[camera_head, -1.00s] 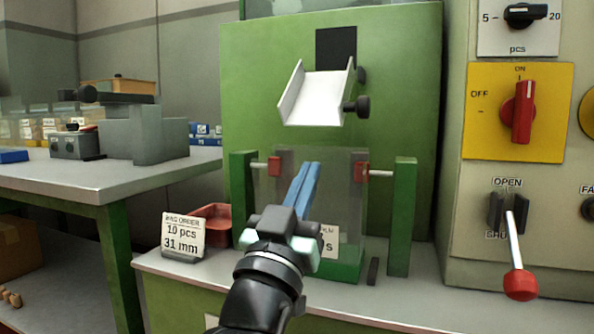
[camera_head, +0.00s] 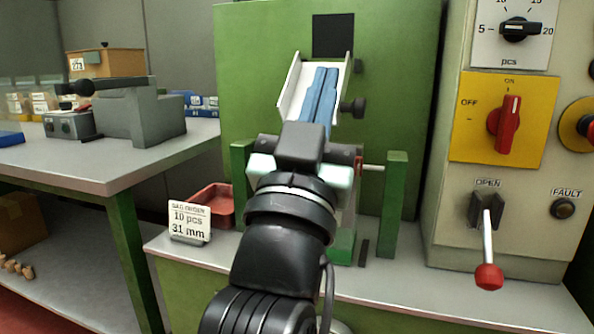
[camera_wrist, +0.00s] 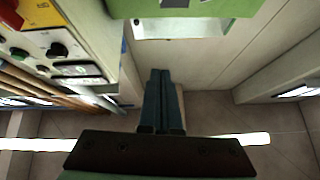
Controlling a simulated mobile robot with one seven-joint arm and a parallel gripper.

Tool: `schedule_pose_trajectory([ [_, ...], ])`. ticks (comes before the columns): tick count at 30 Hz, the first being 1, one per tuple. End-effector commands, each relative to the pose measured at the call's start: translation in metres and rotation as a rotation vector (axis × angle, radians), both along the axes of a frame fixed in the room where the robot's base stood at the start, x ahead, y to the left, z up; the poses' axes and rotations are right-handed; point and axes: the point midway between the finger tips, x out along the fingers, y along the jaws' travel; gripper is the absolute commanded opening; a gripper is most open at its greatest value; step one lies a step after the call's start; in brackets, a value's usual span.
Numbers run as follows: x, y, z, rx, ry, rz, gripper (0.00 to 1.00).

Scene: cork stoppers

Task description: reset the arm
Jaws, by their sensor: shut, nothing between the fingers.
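My gripper (camera_head: 322,98) is raised in the head view, in front of the white chute (camera_head: 296,84) on the green machine (camera_head: 408,105). Its two blue fingers lie side by side, shut and empty, and point up. They cover part of the chute; I cannot tell whether they touch it. The wrist view also shows the shut fingers (camera_wrist: 161,100), with nothing between them. My arm hides most of the clear panel and the space between the green posts (camera_head: 396,205) below the chute.
The control panel (camera_head: 440,185) stands at right, with a red rotary switch (camera_head: 506,124) and a red-knobbed lever (camera_head: 488,276). An order card (camera_head: 189,221) and red tray (camera_head: 218,202) sit on the bench left of my arm. A grey side table (camera_head: 100,165) is further left.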

Motion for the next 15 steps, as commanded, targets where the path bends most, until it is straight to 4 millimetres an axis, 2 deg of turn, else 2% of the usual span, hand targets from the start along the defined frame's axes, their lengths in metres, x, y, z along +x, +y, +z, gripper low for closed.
schedule_pose_trajectory([
  [1,-0.013,-0.002,0.041,-0.001,-0.019,0.014,0.0],
  [8,-0.07,0.006,0.138,-0.028,-0.088,0.111,0.0],
  [15,-0.132,0.028,0.23,-0.101,-0.158,0.221,0.0],
])
